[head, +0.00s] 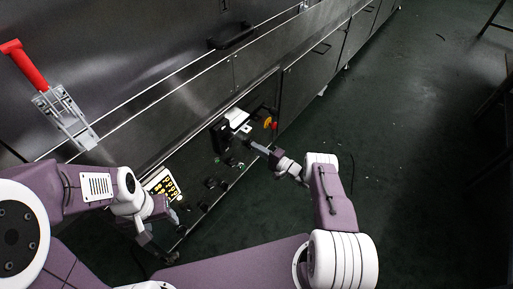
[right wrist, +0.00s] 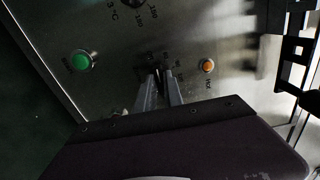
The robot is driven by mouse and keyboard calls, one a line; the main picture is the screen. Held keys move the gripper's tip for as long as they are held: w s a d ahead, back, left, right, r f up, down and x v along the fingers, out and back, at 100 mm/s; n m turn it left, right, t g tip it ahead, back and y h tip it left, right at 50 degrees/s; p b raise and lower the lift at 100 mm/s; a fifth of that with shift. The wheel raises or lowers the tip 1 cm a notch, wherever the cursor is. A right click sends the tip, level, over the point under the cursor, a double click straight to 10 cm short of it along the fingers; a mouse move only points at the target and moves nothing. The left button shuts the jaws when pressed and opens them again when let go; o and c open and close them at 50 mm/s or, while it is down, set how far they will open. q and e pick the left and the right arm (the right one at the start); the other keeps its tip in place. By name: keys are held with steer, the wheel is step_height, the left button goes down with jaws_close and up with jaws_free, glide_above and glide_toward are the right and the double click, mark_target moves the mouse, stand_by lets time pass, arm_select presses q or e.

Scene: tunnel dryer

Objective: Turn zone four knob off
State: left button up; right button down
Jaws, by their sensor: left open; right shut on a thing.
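The control panel is on the dryer's lower side, with several black knobs (head: 210,182) in the head view. In the right wrist view my right gripper (right wrist: 159,92) is shut on a small dark knob (right wrist: 157,78) with markings around it. The fingers hide most of this knob, and I cannot read its zone number or setting. In the head view my right gripper (head: 252,146) is at the panel's upper right part. My left gripper (head: 148,242) is open and empty, low beside the near end of the panel.
A green button (right wrist: 82,60) and an orange button (right wrist: 207,65) flank the held knob. Another dial (right wrist: 133,3) is above it. A yellow-marked keypad (head: 162,184) is near my left arm. A red-handled clamp (head: 28,68) stands at upper left. The floor (head: 420,160) at right is mostly clear.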

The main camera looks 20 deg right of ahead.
steer(key=shift+f+n, duration=0.1)
steer(key=shift+n, duration=1.1)
steer(key=c, duration=1.5)
jaws_free()
steer(key=shift+o, duration=0.2)
steer(key=p+v, duration=0.4)
steer(key=v, duration=0.5)
